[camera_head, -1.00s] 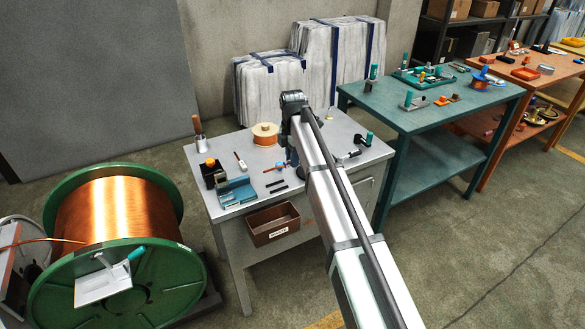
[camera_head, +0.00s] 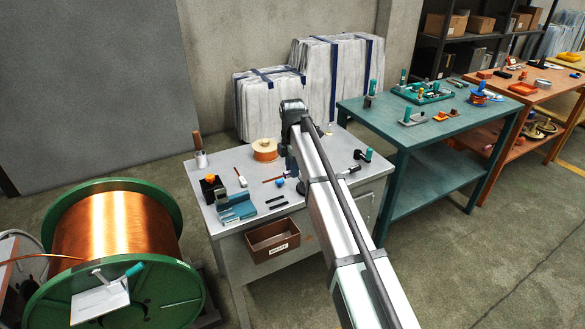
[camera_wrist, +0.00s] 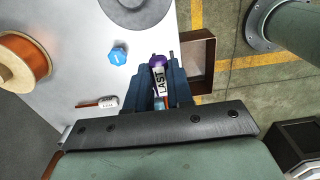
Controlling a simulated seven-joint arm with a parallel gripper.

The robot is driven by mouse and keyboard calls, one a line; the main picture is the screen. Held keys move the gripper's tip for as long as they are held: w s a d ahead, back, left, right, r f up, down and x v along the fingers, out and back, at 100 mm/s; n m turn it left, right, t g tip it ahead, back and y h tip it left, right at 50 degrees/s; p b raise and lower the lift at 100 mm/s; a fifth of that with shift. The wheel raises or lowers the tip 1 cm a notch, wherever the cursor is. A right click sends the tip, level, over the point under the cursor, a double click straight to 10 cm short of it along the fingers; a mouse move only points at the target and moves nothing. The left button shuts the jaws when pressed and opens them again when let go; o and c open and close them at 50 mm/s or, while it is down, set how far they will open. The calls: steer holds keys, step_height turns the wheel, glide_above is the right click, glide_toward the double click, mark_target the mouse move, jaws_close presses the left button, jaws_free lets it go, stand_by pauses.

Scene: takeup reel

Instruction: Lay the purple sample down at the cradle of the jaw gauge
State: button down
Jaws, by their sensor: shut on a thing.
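The purple sample (camera_wrist: 157,62) shows in the wrist view with a white label reading "LAST". My gripper (camera_wrist: 161,73) is shut on it, with dark blue finger shapes on both sides. The sample's lower end is hidden behind the dark bar of my gripper. In the head view my arm hides the gripper's tips and the sample. A blue-grey device (camera_head: 236,207) that looks like the jaw gauge stands at the front left of the grey table, left of my gripper. Its cradle is too small to make out. I cannot make the gauge out surely in the wrist view.
A copper spool (camera_head: 265,150), a blue knob-like piece (camera_head: 280,182) and a black block with an orange top (camera_head: 212,188) stand on the grey table (camera_head: 330,190). Two dark bars lie near its front edge. A brown bin (camera_head: 273,240) is at the front.

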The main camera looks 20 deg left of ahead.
steer(key=s+a+r, duration=0.1)
steer(key=s+a, duration=0.9)
steer(key=a, duration=0.1)
steer(key=shift+a, duration=0.35)
steer(key=shift+s, duration=0.1)
steer(key=shift+f, duration=0.15)
glide_above(250, 206)
steer(key=shift+f, duration=3.35)
steer(key=shift+f, duration=1.05)
